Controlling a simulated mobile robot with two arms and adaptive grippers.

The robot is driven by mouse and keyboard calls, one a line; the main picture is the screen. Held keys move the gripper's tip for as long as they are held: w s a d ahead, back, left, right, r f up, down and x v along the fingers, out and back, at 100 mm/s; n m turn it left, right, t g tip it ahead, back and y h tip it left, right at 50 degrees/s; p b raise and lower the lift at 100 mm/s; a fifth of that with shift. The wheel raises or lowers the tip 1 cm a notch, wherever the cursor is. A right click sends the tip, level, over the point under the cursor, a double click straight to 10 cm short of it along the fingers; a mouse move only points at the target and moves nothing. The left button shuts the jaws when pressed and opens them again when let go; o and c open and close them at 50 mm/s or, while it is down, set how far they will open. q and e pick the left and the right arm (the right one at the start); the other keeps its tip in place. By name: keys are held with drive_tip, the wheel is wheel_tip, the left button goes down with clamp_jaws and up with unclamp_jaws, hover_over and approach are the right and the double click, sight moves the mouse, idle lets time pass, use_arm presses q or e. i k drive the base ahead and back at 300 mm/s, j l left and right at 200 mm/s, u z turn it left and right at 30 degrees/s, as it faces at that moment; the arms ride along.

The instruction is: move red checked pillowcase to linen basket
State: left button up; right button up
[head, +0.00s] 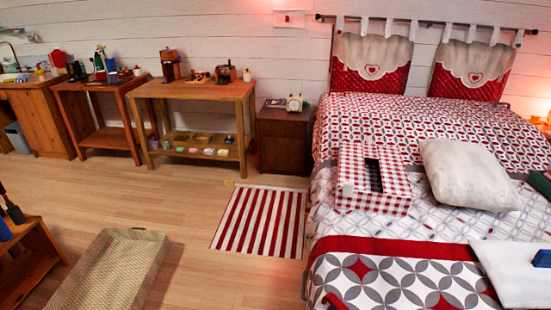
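The red checked pillowcase (348,192) lies on the bed as a boxy red-and-white gingham shape, with a dark slot-like opening on its top. The linen basket appears to be the long beige woven container (112,268) on the floor at the lower left, well apart from the bed. Its lower end is cut off by the picture edge. Neither of my grippers can be made out in the head view.
The bed (420,130) fills the right side. A white cushion (468,174) lies beside the pillowcase. A striped rug (258,222) lies on open floor between basket and bed. A low wooden bench (30,262) stands left of the basket. A nightstand (284,140) stands by the bed.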

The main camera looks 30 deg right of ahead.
sight(112, 284)
drive_tip(key=i+j+u, duration=0.55)
drive_tip(key=i, duration=0.3)
drive_tip(key=i+l+z, duration=0.1)
drive_tip(key=i+z, duration=0.75)
drive_tip(key=i+j+z, duration=0.15)
drive_tip(key=i+z, duration=0.5)
drive_tip(key=z, duration=0.15)
drive_tip(key=i+z, duration=0.3)
drive_tip(key=z, duration=0.15)
drive_tip(key=i+j+z, duration=0.15)
drive_tip(key=z, duration=0.25)
drive_tip(key=i+j+z, duration=0.3)
drive_tip(key=z, duration=0.15)
drive_tip(key=i+j+z, duration=0.2)
drive_tip(key=z, duration=0.2)
drive_tip(key=j, duration=0.1)
